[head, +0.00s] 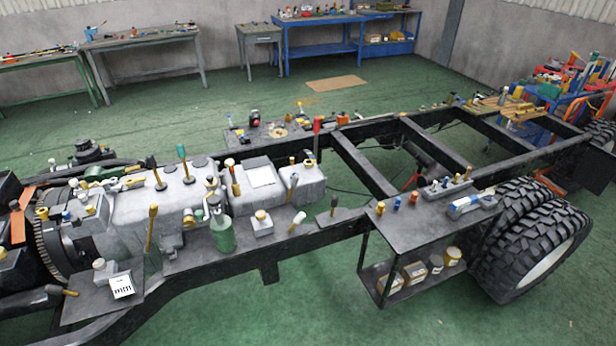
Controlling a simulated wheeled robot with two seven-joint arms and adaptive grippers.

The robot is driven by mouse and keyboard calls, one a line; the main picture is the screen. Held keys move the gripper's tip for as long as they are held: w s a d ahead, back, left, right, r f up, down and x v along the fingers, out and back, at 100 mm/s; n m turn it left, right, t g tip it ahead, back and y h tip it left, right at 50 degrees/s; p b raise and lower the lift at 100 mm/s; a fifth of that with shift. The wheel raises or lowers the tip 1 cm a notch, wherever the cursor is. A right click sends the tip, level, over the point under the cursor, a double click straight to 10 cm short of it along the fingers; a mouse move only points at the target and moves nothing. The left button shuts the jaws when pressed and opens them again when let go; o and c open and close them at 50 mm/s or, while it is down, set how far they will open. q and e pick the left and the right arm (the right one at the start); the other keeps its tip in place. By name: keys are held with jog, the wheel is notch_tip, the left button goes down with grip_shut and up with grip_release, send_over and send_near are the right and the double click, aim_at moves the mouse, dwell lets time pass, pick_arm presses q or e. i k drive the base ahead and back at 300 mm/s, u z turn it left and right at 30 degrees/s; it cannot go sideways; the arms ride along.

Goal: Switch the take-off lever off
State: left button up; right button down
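A truck chassis frame (350,170) carries a grey gearbox (140,205) on its left half. Several upright levers stand on and beside it, and I cannot tell which is the take-off lever. One has a red top (316,128), one has a green-and-yellow top (183,158), one has a black knob (153,168), and one is a tall yellow stick (150,228). A shorter yellow-and-red lever (234,180) stands near a pale box on the gearbox. Neither of my grippers shows in the head view.
A side shelf (400,225) with small parts and boxes hangs on the frame's near side, left of the large twin tyres (535,245). Blue (320,30) and grey workbenches stand at the back. Green floor (300,310) is open in front.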

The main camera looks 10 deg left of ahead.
aim_at(295, 178)
jog(key=i, duration=0.9)
jog(key=u, duration=1.55)
